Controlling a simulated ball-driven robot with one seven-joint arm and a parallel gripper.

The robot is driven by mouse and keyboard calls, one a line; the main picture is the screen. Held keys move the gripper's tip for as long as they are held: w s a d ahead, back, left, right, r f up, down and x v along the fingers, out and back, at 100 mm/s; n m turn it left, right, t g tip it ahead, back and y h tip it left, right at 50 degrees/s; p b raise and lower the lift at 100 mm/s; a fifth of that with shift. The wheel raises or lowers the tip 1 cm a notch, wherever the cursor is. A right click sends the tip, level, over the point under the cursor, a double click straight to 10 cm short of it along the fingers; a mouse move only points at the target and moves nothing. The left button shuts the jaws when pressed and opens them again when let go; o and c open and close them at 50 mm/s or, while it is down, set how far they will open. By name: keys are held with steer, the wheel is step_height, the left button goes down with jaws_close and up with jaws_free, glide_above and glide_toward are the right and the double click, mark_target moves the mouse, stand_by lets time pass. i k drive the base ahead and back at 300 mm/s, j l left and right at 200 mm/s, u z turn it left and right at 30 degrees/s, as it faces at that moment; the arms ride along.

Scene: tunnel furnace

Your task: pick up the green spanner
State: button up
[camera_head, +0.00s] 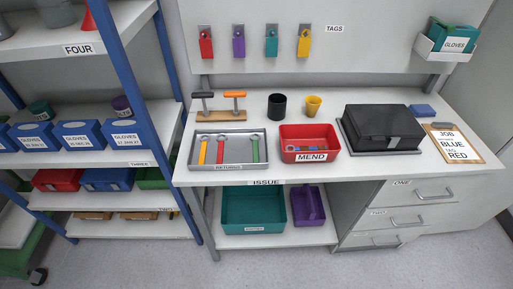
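The green spanner (255,150) lies in the grey metal tray labelled RETURNS (197,164) on the workbench. It is the rightmost of the three spanners in the tray. A red spanner (220,151) lies to its left, and a yellow spanner (203,152) lies at the far left. All three lie roughly lengthwise, front to back, apart from one another. My gripper is not in view.
A red MEND bin (311,157) stands right of the tray. A wooden rack with tools (221,114) stands behind it. A black case (382,126) and clipboard (456,143) are further right. A blue-framed shelf (124,80) stands close left. Bare floor shows in front.

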mark_target(255, 141)
steer(key=i+j+z, duration=0.1)
steer(key=j, duration=0.3)
steer(key=i+j+z, duration=0.1)
steer(key=j, duration=0.3)
steer(key=j+z, duration=0.1)
steer(key=j, duration=0.35)
steer(key=i, duration=0.05)
